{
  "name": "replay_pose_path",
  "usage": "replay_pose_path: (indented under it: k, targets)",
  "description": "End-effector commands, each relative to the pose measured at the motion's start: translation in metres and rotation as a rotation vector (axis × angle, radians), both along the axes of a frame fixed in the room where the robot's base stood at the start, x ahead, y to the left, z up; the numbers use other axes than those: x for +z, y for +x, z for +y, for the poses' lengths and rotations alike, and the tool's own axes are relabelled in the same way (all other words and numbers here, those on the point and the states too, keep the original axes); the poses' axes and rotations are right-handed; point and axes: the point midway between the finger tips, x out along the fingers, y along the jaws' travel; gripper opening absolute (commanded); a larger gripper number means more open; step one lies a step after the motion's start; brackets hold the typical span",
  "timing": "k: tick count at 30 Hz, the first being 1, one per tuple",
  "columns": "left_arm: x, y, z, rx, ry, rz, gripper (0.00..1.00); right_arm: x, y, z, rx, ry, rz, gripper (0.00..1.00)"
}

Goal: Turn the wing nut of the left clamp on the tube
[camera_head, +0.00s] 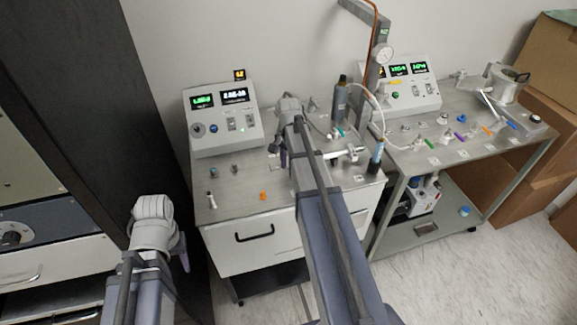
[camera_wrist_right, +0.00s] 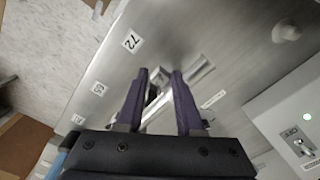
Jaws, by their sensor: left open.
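A short metal tube (camera_head: 343,153) with fittings lies on the left bench, to the right of my right gripper (camera_head: 280,150) in the head view. In the right wrist view, my right gripper (camera_wrist_right: 160,73) is open, its purple fingers apart around a small grey metal piece (camera_wrist_right: 153,92). A shiny cylindrical part (camera_wrist_right: 199,71) shows beside the right finger. I cannot tell which clamp or wing nut this is, or whether a finger touches it. My left gripper (camera_head: 184,252) is low on the left, away from the bench objects; only part of its fingers shows.
A control box (camera_head: 222,118) stands at the back left of the bench. An orange piece (camera_head: 263,196) and small fittings (camera_head: 212,200) lie near the front. A dark bottle (camera_head: 341,100) and a gauge stand (camera_head: 378,55) rise behind the tube. A second bench (camera_head: 470,150) stands right.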

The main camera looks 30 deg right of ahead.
Motion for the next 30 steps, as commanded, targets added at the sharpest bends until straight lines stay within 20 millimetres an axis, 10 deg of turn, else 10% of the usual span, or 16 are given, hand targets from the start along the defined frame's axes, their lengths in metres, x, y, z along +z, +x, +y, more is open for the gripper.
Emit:
replay_pose_path:
  k: [9,30]
  targets:
    - [0.0,0.0,0.0,0.0,0.0,0.0,0.5,0.0,0.0,-0.0001,0.0,0.0,0.0,0.0]
    - [0.0001,0.0,0.0,0.0,0.0,0.0,0.5,0.0001,0.001,-0.002,-0.001,-0.005,-0.002,0.0]
